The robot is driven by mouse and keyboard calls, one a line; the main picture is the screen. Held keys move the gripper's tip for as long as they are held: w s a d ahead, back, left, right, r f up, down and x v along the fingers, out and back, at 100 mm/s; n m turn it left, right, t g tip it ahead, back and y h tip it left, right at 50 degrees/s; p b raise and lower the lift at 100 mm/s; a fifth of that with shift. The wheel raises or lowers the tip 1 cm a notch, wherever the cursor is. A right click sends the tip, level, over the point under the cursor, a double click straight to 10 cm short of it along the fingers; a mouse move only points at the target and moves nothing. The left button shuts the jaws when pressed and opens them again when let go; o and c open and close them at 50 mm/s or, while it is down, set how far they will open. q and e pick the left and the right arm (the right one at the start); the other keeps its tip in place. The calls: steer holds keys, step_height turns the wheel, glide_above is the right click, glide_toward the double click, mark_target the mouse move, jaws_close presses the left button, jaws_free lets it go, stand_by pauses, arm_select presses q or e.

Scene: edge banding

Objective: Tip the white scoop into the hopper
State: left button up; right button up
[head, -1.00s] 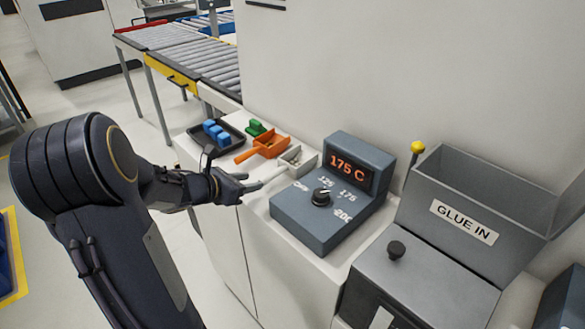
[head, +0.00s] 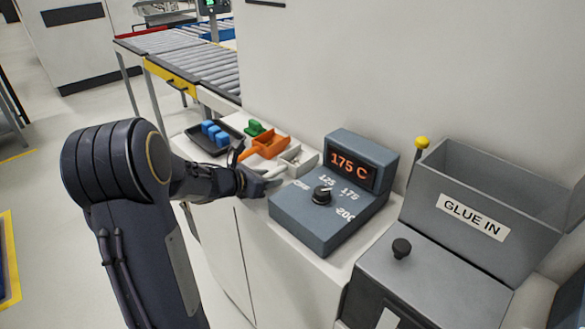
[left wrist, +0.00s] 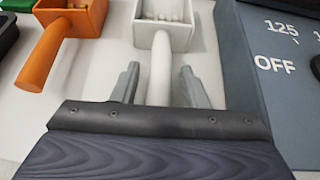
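The white scoop (head: 297,159) rests on the counter left of the temperature control box. It also shows in the left wrist view (left wrist: 163,33), with small pale pieces inside and its handle toward me. My left gripper (head: 275,179) is at the scoop's handle. In the left wrist view my left gripper (left wrist: 158,85) is open, with one finger on each side of the handle and gaps between. The grey hopper (head: 487,190), labelled GLUE IN, stands at the right. My right gripper is not in view.
An orange scoop (head: 268,146) lies left of the white one, with a green scoop (head: 254,128) and a black tray (head: 197,142) of blue blocks beyond. The control box (head: 330,210), reading 175 C, stands between the white scoop and the hopper.

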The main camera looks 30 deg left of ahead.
arm_select(q)
jaws_close()
steer(key=shift+r+p, duration=2.5)
steer(key=shift+r, duration=1.05)
